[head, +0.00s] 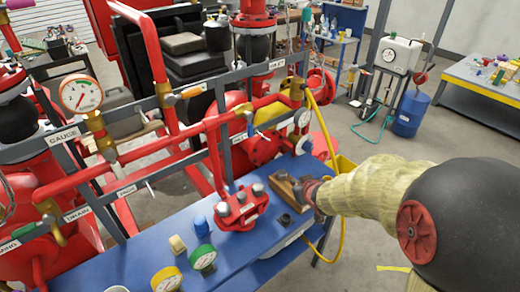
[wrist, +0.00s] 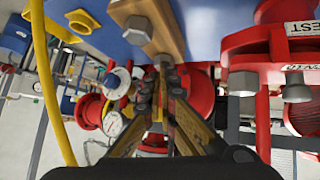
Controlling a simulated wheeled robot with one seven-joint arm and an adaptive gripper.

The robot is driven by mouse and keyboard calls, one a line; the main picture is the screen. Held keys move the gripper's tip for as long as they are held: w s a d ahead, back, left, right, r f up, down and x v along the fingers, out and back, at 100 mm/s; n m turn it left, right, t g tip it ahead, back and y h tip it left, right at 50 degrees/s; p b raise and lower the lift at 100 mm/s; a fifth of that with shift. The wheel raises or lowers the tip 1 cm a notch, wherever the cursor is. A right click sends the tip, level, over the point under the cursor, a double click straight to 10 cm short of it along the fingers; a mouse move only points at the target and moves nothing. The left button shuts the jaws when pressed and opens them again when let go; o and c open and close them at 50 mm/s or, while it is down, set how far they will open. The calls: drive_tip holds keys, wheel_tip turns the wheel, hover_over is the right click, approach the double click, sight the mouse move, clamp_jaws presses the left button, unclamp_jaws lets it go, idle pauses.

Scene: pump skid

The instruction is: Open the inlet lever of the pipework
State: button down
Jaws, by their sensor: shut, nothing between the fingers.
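The red pipework (head: 160,150) runs across the left and middle of the head view, carrying several small valves with coloured levers. One orange-handled lever (head: 186,93) is on an upper branch, and a yellow-handled lever (head: 268,114) is further right. A green-handled lever (head: 28,229) is at the lower left. My gripper (head: 312,190) is over the right end of the blue bench, beside a wooden block (head: 285,188). In the wrist view my gripper (wrist: 165,75) is shut and empty, with its tips close to the block (wrist: 155,25).
The blue bench (head: 140,262) holds a red flanged part (head: 240,208) and loose gauges (head: 203,256). A yellow hose (head: 322,125) hangs by its right end. A pressure gauge (head: 80,94) stands on the pipework. Open floor lies to the right.

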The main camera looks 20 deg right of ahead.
drive_tip(key=w+a+r+n+t+y, duration=0.1)
drive_tip(key=w+a+r+t+y, duration=0.15)
drive_tip(key=w+a, duration=0.2)
drive_tip(key=n+t+y, duration=0.2)
drive_tip(key=t+y, duration=0.2)
drive_tip(key=y, duration=0.1)
approach(251, 133)
drive_tip(key=a+r, duration=0.1)
drive_tip(key=a, duration=0.2)
drive_tip(key=w, duration=0.6)
drive_tip(key=w+a+f, duration=0.1)
drive_tip(key=w, duration=0.3)
drive_tip(key=shift+f, duration=0.1)
drive_tip(key=shift+w+d+r+p, duration=1.15)
drive_tip(key=shift+d+r, duration=0.25)
drive_tip(key=shift+d, duration=1.05)
drive_tip(key=f+v, duration=0.1)
drive_tip(key=v, duration=0.8)
drive_tip(key=shift+f, duration=0.35)
